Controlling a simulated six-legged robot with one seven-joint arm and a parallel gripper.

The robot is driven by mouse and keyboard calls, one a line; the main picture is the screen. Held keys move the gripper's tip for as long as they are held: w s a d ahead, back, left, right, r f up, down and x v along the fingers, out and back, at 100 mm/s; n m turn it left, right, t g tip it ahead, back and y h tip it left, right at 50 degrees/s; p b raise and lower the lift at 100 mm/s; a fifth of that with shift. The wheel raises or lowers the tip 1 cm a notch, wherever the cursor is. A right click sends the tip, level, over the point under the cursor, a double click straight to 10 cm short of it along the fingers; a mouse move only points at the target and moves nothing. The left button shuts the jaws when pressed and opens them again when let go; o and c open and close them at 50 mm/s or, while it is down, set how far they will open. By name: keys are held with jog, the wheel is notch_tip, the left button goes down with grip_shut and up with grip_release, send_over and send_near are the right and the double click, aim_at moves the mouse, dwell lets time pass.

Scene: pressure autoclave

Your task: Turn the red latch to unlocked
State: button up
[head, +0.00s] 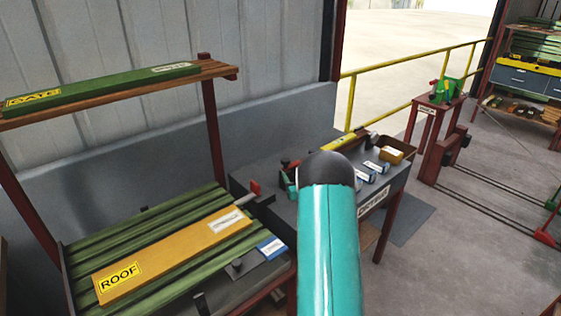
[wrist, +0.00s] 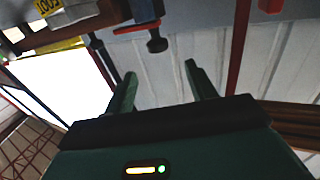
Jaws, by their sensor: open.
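My gripper (wrist: 160,84) is open in the wrist view, its two dark green fingers apart with nothing between them. In the head view my teal arm link hides the gripper. A small red piece (head: 254,188) stands near a grey rod, between the plank rack and the dark bench. I cannot tell for sure whether it is the red latch. In the wrist view a red part (wrist: 270,5) shows at the top edge, cut off by the frame. A dark knobbed piece (wrist: 156,40) hangs beyond the fingertips, apart from them.
A rack with green slats (head: 150,232) holds a yellow board (head: 170,258) marked ROOF. A shelf above carries a green board (head: 105,86). The dark bench (head: 385,187) bears small boxes and a brown tray (head: 402,143). A yellow railing (head: 410,63) runs behind. Grey floor is open at right.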

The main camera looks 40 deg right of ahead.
aim_at(287, 162)
jog(key=x, duration=1.1)
jog(key=shift+w+d, duration=0.15)
jog(key=shift+d, duration=0.1)
jog(key=shift+c, duration=0.3)
grip_shut()
